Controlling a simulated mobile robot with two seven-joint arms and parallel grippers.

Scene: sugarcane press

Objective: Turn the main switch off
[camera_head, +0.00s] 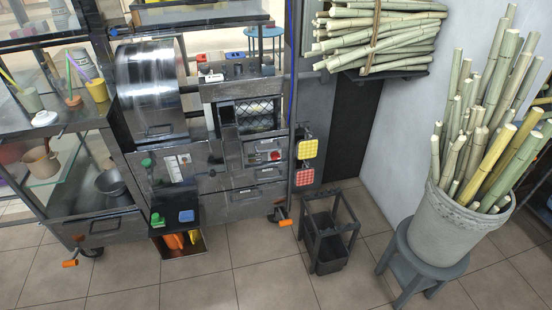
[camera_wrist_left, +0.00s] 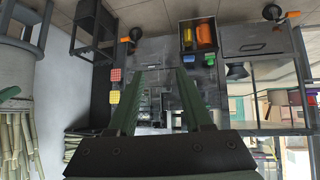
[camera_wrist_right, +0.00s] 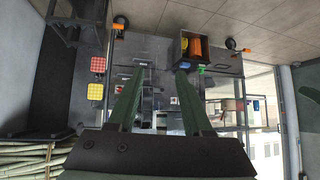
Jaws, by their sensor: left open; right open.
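The sugarcane press cabinet (camera_head: 215,150) stands at centre left in the head view, with a shiny metal drum on its upper left. A small red switch-like part (camera_head: 276,155) sits on its front, low and right of a mesh window; I cannot tell for sure that it is the main switch, or its position. My left gripper (camera_wrist_left: 160,74) is open and empty in the left wrist view, pointing toward the cabinet from a distance. My right gripper (camera_wrist_right: 160,72) is open and empty in the right wrist view, also apart from the cabinet. Neither gripper shows in the head view.
Yellow (camera_head: 307,149) and red (camera_head: 305,177) pads stick out at the cabinet's right side. A black bin frame (camera_head: 329,235) stands on the floor. A stool (camera_head: 425,262) bears a bucket of canes (camera_head: 445,215) at right.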

